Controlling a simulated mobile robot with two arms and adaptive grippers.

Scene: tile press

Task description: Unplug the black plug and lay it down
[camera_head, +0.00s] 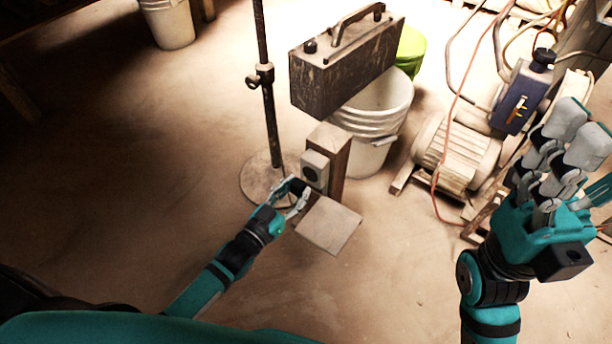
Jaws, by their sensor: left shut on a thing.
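A small dark plug (297,186) is between the fingers of my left gripper (298,197), which is shut on it. The fingers partly hide the plug. A pale socket box (314,170) with a dark round opening is fixed to the front of a short wooden post (336,155). The plug is just below and left of that opening; the opening shows uncovered, and the plug looks out of it. A flat pale board (328,225) lies right beside the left gripper. My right gripper (577,130) is raised at the right, its fingers apart and empty.
A metal stand (268,125) with a round base is close behind the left gripper. A dark case (345,65) and a white bucket (380,105) are behind the post. A cable reel (458,150) is at right. The floor at left is clear.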

